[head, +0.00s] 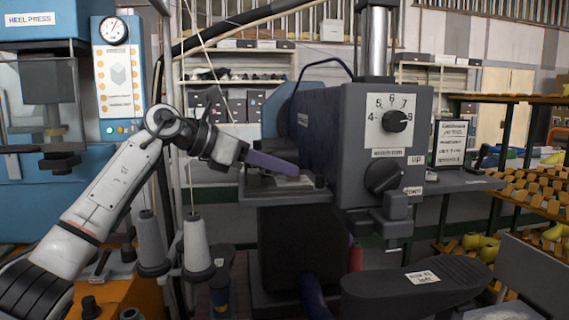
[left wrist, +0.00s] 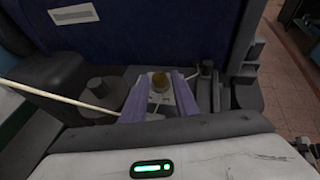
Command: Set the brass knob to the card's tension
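The brass knob (left wrist: 160,82) shows in the left wrist view as a small round yellowish top on a pale plate, between and beyond my left gripper's purple fingers (left wrist: 160,98). The fingers are apart, with a visible gap on both sides of the knob; I see no contact. In the head view my left gripper (head: 275,164) reaches to the machine's left side, above a small pale plate (head: 293,181); the knob is not clear there. My right gripper is not in view.
Thread cones (head: 197,245) stand below my left arm. A pale thread (left wrist: 60,98) crosses left of the fingers.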

